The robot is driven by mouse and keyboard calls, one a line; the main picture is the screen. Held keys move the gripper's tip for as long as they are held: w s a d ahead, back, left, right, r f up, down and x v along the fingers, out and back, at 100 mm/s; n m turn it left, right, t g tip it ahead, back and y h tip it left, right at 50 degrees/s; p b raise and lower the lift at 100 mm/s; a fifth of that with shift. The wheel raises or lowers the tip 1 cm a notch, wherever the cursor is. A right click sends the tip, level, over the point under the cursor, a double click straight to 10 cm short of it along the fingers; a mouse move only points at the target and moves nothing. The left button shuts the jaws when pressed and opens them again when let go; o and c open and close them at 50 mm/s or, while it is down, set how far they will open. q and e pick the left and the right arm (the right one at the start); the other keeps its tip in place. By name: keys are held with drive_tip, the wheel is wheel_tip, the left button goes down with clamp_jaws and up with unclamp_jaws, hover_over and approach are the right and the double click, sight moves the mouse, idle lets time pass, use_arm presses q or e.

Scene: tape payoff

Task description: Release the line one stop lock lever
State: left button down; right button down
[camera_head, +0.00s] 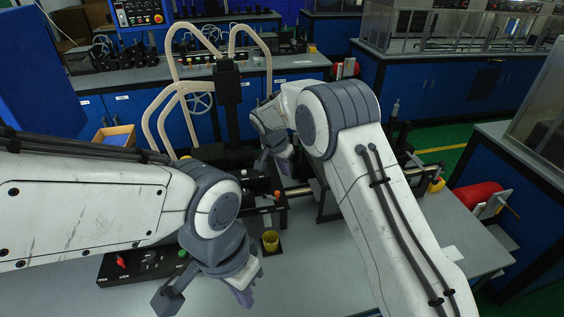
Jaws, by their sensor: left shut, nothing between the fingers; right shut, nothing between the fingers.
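A black control panel (140,264) lies on the grey bench at lower left, partly hidden by my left arm. A small red lever (121,261) stands on it beside white lettering, and a green knob (182,254) is at its right end. An orange-topped knob or lever (277,195) stands on the black fixture at the centre. I cannot tell which of these is the line one stop lock lever. My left gripper (244,297) is shut and empty, low and right of the panel. My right gripper (284,166) is shut and empty above the black fixture.
A black column (229,100) with beige hoses rises behind. A metal rail runs right from the fixture, partly behind my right arm. A red cylinder (478,195) is at right. The front bench middle is clear.

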drive_tip(key=f+p, duration=0.2)
drive_tip(key=f, duration=0.1)
drive_tip(key=s+f+p, duration=0.1)
drive_tip(key=shift+a+f+p, duration=0.3)
drive_tip(key=shift+a+p, duration=0.05)
drive_tip(key=shift+s+a, duration=0.25)
drive_tip(key=shift+s+a+f, duration=0.1)
drive_tip(key=shift+s+f, duration=0.1)
drive_tip(key=shift+f, duration=0.05)
